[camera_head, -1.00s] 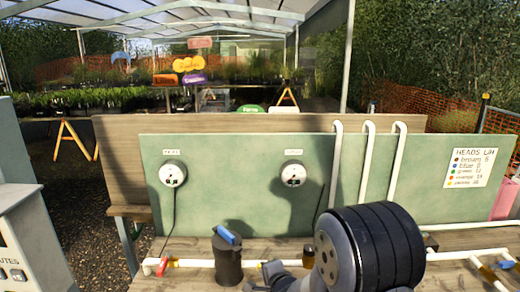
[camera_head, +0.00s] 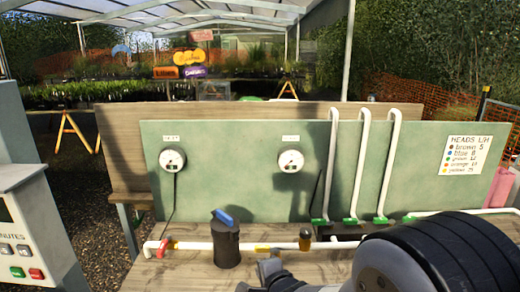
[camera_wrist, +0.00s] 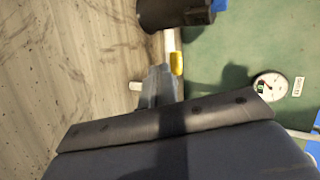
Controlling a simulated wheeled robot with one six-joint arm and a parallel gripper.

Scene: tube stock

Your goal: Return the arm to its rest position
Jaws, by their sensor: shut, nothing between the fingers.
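My arm's dark, ringed wrist fills the lower right of the head view. My gripper (camera_head: 268,270) points left from it, low over the wooden bench (camera_head: 190,272). In the wrist view my gripper (camera_wrist: 158,75) is shut and holds nothing. The black canister with the blue handle (camera_head: 226,242) stands upright on the bench, left of my gripper and apart from it. Part of the canister also shows at the top of the wrist view (camera_wrist: 172,12). My wrist hides the bench's right front.
A white pipe (camera_head: 192,246) with a red valve (camera_head: 162,248) runs along the bench. Behind it stands a green panel (camera_head: 230,180) with two round gauges (camera_head: 172,160) (camera_head: 291,160) and three bent white pipes (camera_head: 362,160). A control box (camera_head: 35,225) stands at left.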

